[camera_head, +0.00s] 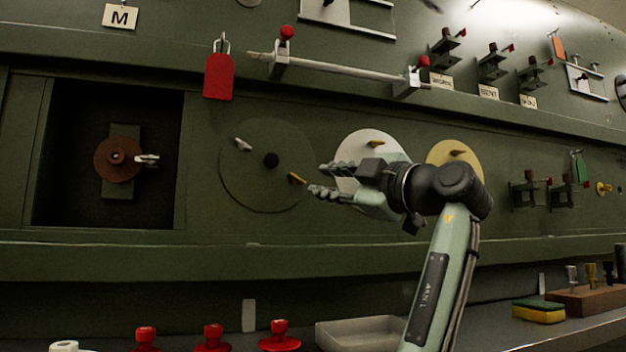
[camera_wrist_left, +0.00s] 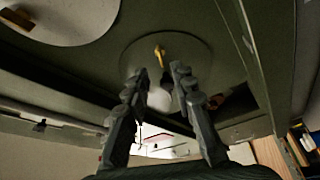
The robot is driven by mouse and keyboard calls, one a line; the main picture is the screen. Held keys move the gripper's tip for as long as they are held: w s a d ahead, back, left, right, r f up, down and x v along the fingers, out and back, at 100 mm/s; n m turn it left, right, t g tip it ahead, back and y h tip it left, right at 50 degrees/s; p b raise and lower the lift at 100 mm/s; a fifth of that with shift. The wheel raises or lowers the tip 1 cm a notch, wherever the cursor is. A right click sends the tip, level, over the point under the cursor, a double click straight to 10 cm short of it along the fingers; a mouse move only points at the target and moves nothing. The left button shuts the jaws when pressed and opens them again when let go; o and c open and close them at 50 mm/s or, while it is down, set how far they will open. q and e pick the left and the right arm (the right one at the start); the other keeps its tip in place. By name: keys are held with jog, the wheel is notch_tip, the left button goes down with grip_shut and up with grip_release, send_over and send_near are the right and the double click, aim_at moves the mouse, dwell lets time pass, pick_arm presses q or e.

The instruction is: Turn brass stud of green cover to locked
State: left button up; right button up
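A silver stud (camera_head: 243,145) is at the upper left rim. My left gripper (camera_head: 318,179) is open and empty just right of the brass stud, apart from it in the head view. In the left wrist view the brass stud (camera_wrist_left: 159,53) shows just beyond the gap between the open fingertips (camera_wrist_left: 160,72). My right gripper is not in view.
A white disc (camera_head: 365,147) and a yellow disc (camera_head: 440,152) are behind my left arm. A square opening with a brown disc (camera_head: 118,170) is at left. A red tag (camera_head: 218,77) hangs above. Red knobs (camera_head: 279,337) and a white tray (camera_head: 355,334) stand along the bottom.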

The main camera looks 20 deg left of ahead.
aim_at(300, 179)
pick_arm(q)
jog(key=x, duration=0.7)
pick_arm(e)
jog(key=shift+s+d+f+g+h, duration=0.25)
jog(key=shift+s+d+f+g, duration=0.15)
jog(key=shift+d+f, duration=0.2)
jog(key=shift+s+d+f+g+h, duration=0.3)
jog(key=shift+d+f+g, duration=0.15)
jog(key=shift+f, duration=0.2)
pick_arm(q)
jog(key=shift+f, duration=0.1)
jog(key=shift+c, duration=0.6)
grip_shut()
